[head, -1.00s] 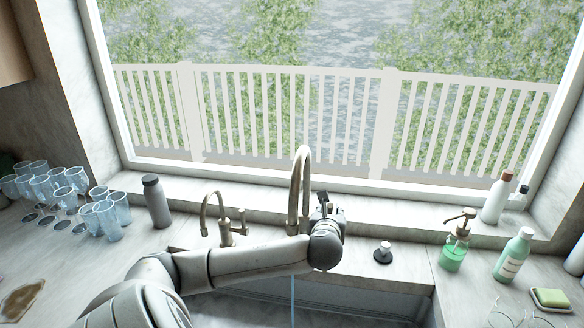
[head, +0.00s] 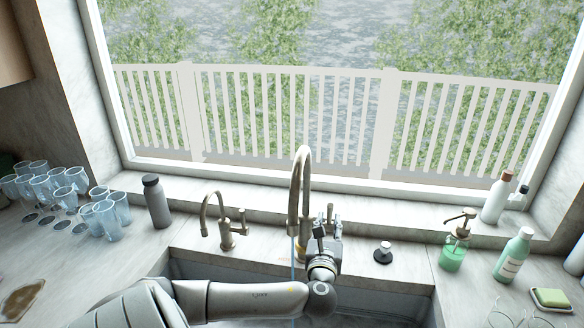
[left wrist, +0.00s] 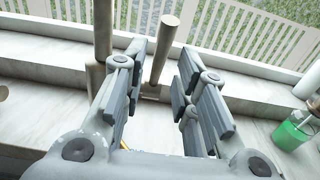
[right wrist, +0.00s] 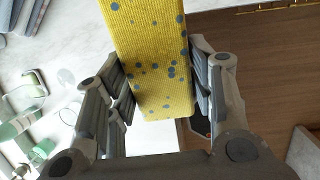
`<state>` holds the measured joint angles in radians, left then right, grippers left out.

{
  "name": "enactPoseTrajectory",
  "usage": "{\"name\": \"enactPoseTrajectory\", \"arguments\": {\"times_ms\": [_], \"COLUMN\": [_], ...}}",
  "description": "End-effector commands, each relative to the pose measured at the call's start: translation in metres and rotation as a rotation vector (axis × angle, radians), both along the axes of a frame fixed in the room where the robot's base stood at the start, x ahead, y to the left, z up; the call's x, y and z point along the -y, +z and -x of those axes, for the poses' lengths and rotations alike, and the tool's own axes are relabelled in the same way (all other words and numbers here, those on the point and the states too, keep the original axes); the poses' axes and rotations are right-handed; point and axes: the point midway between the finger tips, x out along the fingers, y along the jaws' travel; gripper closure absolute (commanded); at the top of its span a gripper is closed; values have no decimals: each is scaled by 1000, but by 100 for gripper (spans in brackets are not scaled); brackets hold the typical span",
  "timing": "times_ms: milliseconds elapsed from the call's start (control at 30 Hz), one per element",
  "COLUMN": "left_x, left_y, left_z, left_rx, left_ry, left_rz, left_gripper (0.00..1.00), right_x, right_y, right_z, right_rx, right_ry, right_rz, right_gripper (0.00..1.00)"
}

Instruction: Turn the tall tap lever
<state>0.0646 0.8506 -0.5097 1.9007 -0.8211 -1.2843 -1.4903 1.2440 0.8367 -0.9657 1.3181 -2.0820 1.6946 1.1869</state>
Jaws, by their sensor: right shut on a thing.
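The tall tap (head: 301,185) is a bronze gooseneck behind the sink, and its column also shows in the left wrist view (left wrist: 103,35). Its lever (head: 330,213) stands upright just right of the column. In the left wrist view the lever (left wrist: 166,40) shows beyond and between the fingertips. My left gripper (head: 329,230) is open and empty, in front of the lever; contact cannot be made out. A thin blue stream (head: 292,250) hangs below the spout. My right gripper (right wrist: 165,95), outside the head view, is shut on a yellow sponge with grey dots (right wrist: 152,50).
A shorter tap (head: 222,222) stands to the left, with a dark bottle (head: 157,202) and several glasses beyond. A black stopper (head: 383,252), a green soap dispenser (head: 454,252) and a pale green bottle (head: 513,255) stand to the right. The sink (head: 385,300) lies in front.

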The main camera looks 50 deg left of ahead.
Motion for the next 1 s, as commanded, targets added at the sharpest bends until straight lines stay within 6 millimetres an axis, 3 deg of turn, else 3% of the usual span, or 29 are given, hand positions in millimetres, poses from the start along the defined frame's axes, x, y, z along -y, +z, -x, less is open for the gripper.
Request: {"name": "enactPoseTrajectory", "arguments": {"times_ms": [433,1000], "left_x": [10,12], "left_y": [-27,-35], "left_z": [11,14], "left_rx": [216,295], "left_ry": [1,3], "left_rz": [-187,-255], "left_gripper": [73,73], "right_x": [0,0], "right_y": [0,0], "right_z": [0,0], "right_rx": [0,0], "right_ry": [0,0], "right_rz": [0,0], "right_gripper": [74,74]}}
